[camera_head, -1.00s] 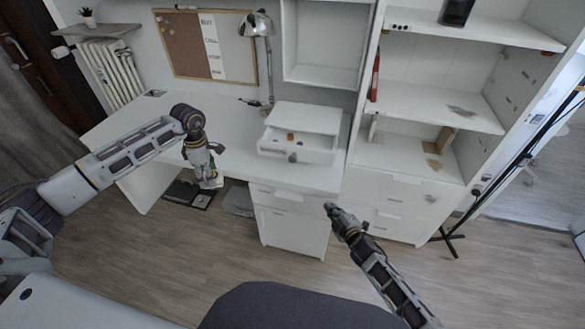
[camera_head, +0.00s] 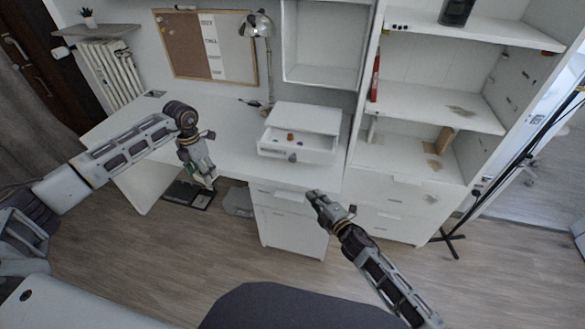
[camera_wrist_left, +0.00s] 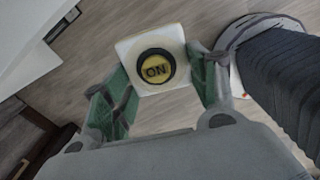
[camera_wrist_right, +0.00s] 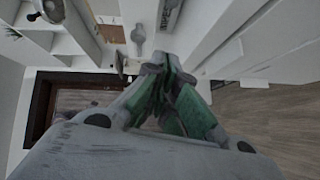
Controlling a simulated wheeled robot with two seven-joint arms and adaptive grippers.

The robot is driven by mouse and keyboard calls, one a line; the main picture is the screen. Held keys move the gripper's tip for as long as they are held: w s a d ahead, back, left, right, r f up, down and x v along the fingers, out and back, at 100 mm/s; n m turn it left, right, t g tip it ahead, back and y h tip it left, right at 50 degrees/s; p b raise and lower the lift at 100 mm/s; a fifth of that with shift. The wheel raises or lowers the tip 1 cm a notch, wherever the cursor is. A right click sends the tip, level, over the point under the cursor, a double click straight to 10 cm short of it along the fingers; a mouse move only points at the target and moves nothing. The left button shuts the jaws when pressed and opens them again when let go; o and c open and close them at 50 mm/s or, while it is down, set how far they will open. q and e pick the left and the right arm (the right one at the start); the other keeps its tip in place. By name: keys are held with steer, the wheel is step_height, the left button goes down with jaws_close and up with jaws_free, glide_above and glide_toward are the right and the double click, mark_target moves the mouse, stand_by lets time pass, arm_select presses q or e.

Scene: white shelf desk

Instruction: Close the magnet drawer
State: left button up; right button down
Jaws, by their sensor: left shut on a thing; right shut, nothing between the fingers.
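The magnet drawer (camera_head: 275,151) is pulled out of the small white box (camera_head: 305,117) on the desk. My left gripper (camera_head: 207,177) is left of the drawer, near the desk's front edge. It is shut on a white square block with a black-ringed yellow "ON" button (camera_wrist_left: 155,69), clear in the left wrist view. My right gripper (camera_head: 315,196) is shut and empty, below and slightly right of the drawer, apart from it. Its closed fingers (camera_wrist_right: 170,70) show in the right wrist view.
The white desk top (camera_head: 230,135) is mostly clear left of the box. A metal lamp (camera_head: 257,24) stands behind it. A cabinet (camera_head: 290,222) is under the desk, and a tall shelf unit (camera_head: 437,105) stands at the right. Wood floor lies in front.

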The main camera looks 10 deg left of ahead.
arm_select(q)
steer(key=n, duration=0.6)
steer(key=shift+w+a+r, duration=0.1)
steer(key=shift+a, duration=0.3)
arm_select(e)
steer(key=a+r+n, duration=0.1)
steer(key=s+a+r+y, duration=0.1)
steer(key=s+r+n, duration=0.1)
steer(key=shift+a+r+n+y, duration=0.3)
steer(key=shift+a+r+y, duration=0.05)
steer(key=shift+a+y, duration=0.05)
arm_select(q)
steer(key=shift+w, duration=0.15)
arm_select(e)
steer(key=shift+w+a, duration=0.15)
